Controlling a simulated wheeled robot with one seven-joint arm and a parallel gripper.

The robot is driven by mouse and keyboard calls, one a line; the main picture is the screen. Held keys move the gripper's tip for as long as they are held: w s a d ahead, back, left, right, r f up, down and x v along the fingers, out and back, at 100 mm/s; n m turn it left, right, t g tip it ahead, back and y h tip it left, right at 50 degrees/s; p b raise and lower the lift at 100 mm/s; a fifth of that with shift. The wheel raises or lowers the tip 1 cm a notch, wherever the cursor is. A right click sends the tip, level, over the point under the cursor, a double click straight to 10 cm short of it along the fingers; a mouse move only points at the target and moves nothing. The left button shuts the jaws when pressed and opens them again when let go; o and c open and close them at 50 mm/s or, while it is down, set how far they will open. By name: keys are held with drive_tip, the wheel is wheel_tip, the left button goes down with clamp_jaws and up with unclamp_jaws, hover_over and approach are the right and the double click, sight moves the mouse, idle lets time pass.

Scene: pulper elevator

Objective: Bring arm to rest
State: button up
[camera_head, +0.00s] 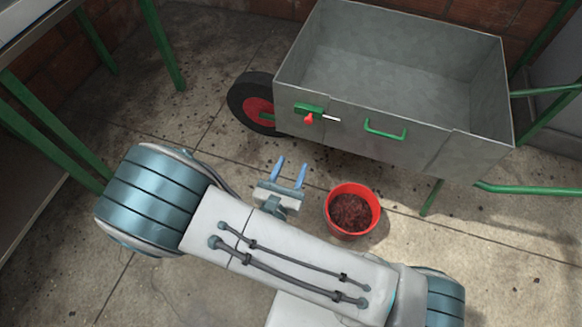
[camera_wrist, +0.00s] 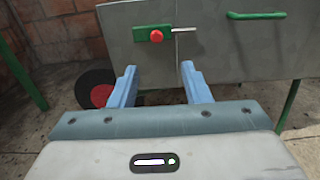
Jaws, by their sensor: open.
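My gripper (camera_head: 290,173) has its two blue fingers apart with nothing between them. In the head view it is in front of the metal cart, above the floor and to the left of the red bucket. My arm reaches across the lower part of the head view. In the wrist view my gripper (camera_wrist: 159,84) points at the cart's front wall, below a green latch with a red knob (camera_wrist: 156,35). The fingers appear apart from the wall.
A grey metal cart (camera_head: 355,143) with a wheel (camera_head: 257,104) and a green handle (camera_head: 385,130) stands ahead. A red bucket (camera_head: 338,223) of dark red material stands right of my gripper. A green-legged table (camera_head: 163,45) is at the left. Brick walls are behind.

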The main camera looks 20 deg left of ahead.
idle(0.4)
drive_tip(key=w+d+r+m+g+h+p, duration=0.3)
drive_tip(key=d+r+m+g+h+p, duration=0.95)
drive_tip(key=d+r+m, duration=0.9)
drive_tip(key=s+d+r+m+g+y+p, duration=0.1)
drive_tip(key=r+m+y+p, duration=0.5)
drive_tip(key=r, duration=0.8)
drive_tip(key=s+d+r+m+g+y+p, duration=0.1)
drive_tip(key=s+d+r+m+y+p, duration=0.2)
drive_tip(key=r+p, duration=0.9)
drive_tip(key=d+r+m+y, duration=0.3)
drive_tip(key=m, duration=0.2)
drive_tip(key=shift+m+g, duration=0.35)
drive_tip(key=shift+s+y, duration=0.1)
drive_tip(key=shift+y, duration=0.15)
